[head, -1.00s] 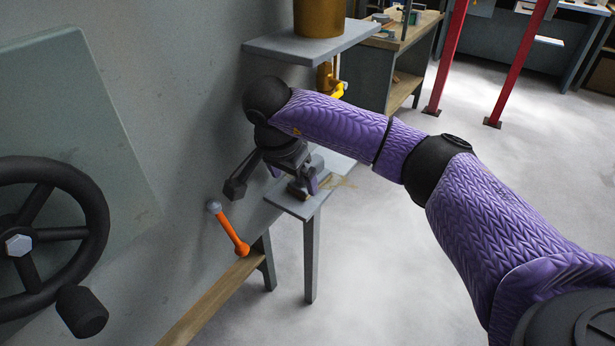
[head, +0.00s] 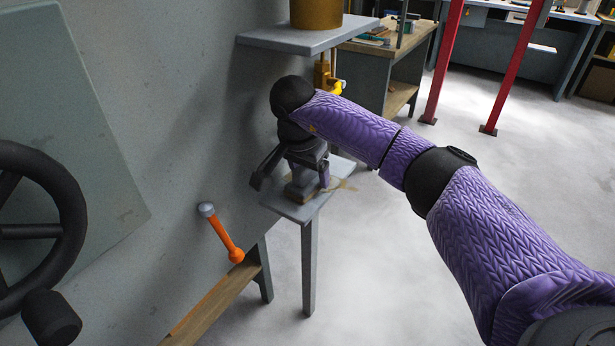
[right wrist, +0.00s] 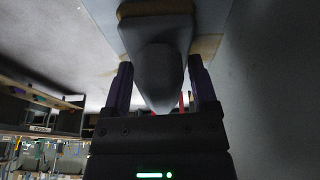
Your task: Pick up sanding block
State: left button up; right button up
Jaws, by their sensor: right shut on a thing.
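The sanding block (head: 301,194) is a small block with a tan-brown base, at the small grey table (head: 285,207) beside the wall. In the right wrist view the block (right wrist: 158,62) shows a rounded grey grip above its brown base, between my purple fingers. My right gripper (head: 309,178) points down over the table and is shut on the block's grip. The gripper hides much of the block in the head view. I cannot tell whether the base touches the tabletop. My left gripper is not in view.
The wall (head: 190,130) stands close to the left of my right gripper. A grey shelf (head: 300,38) bearing a brass cylinder (head: 316,14) is behind it. Open floor (head: 375,260) lies to the right.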

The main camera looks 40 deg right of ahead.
jog(key=c, duration=0.4)
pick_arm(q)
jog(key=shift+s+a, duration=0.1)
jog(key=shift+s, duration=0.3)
pick_arm(e)
jog(key=shift+c, duration=0.2)
